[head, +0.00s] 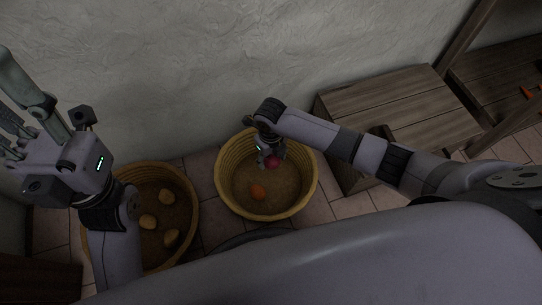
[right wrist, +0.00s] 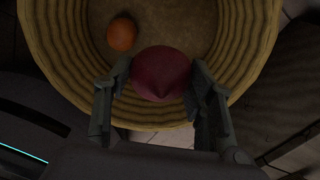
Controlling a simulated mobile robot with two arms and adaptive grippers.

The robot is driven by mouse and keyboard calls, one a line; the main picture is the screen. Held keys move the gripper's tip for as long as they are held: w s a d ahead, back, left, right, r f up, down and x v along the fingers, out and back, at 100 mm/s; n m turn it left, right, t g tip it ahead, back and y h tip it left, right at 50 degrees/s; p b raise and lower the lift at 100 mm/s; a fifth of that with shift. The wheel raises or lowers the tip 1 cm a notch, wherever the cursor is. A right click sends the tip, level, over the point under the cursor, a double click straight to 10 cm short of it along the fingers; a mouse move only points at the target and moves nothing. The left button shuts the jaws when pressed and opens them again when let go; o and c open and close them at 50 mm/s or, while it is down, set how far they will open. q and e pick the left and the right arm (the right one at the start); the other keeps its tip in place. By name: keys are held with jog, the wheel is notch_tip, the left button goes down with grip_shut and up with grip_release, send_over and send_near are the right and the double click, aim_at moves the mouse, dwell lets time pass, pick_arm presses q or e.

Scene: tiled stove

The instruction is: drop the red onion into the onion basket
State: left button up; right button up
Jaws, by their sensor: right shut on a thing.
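The red onion (head: 272,162) is dark red and round. My right gripper (head: 268,160) is shut on it and holds it over the right-hand woven basket (head: 224,185). In the right wrist view the onion (right wrist: 160,73) sits between the two fingers, with the basket wall (right wrist: 60,70) behind it. An orange-brown onion (head: 257,191) lies on this basket's floor; it also shows in the wrist view (right wrist: 122,34). My left gripper (head: 12,137) is at the far left, empty, with its fingers apart and partly cut off by the frame edge.
A second woven basket (head: 190,205) with several yellow potatoes (head: 148,221) stands on the left, partly behind my left arm. A wooden bench (head: 400,105) stands to the right of the onion basket. A plaster wall (head: 200,60) is behind. The floor is tiled.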

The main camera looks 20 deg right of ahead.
jog(key=o, duration=1.3)
notch_tip(320, 180, up, 12)
